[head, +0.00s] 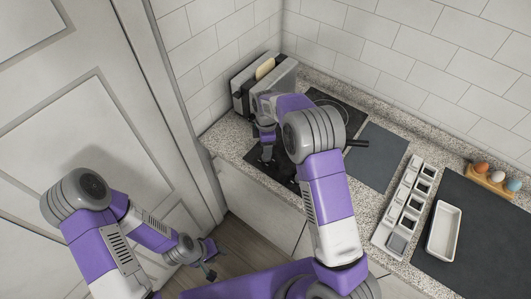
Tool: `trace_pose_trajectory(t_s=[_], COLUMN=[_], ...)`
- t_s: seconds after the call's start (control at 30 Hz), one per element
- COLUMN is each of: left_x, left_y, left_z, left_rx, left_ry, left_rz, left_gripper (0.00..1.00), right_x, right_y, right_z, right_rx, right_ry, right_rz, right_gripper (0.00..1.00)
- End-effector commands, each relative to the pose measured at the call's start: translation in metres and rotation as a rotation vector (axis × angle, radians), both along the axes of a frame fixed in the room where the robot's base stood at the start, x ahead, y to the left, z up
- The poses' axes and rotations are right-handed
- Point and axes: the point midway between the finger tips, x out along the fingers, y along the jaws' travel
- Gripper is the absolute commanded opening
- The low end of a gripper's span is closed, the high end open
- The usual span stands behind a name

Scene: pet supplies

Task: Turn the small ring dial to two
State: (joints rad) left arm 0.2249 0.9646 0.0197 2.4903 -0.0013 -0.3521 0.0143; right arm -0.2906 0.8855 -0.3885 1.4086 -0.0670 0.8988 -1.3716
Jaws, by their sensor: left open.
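A dark hob (333,104) with ring markings is set in the speckled counter at the back. My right arm reaches over it and hides its middle. I cannot make out the small ring dial or its numbers; my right arm may cover it. My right gripper (267,155) points down over the dark front left part of the hob; its fingers are too dark and small to tell open from shut. My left gripper (209,262) is open and empty, low at the left, over the floor in front of the cabinets and well apart from the hob.
A toaster (242,88) with a bread slice (265,69) stands in the back left corner. A dark pan handle (357,143) sticks out right of my arm. On the right are a grey board (376,158), a compartment tray (393,216), a white dish (431,243) and an egg holder (484,181).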

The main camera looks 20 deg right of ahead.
Motion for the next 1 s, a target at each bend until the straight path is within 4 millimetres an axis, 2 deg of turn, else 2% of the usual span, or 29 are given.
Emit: trace_pose_trajectory(t_s=[0.1,0.3,0.47,0.7,1.0], left_x=[0.000,0.000,0.000,0.000,0.000], left_y=[0.000,0.000,0.000,0.000,0.000], left_z=[0.001,0.001,0.001,0.001,0.001], left_rx=[0.000,0.000,0.000,0.000,0.000], left_ry=[0.001,0.000,0.000,0.000,0.000], left_rz=[0.000,0.000,0.000,0.000,0.000], left_gripper=[0.43,0.43,0.43,0.43,0.43], right_x=[-0.001,-0.001,0.000,0.000,0.000], right_y=[-0.001,0.000,0.000,0.000,0.000], right_z=[-0.021,-0.048,-0.056,-0.056,-0.056], right_rx=[-0.001,-0.001,0.000,0.000,0.000], right_ry=[0.005,0.003,0.001,0.000,0.001], right_rz=[-0.001,-0.002,-0.001,-0.001,-0.001], right_gripper=[0.62,0.62,0.62,0.62,0.16])
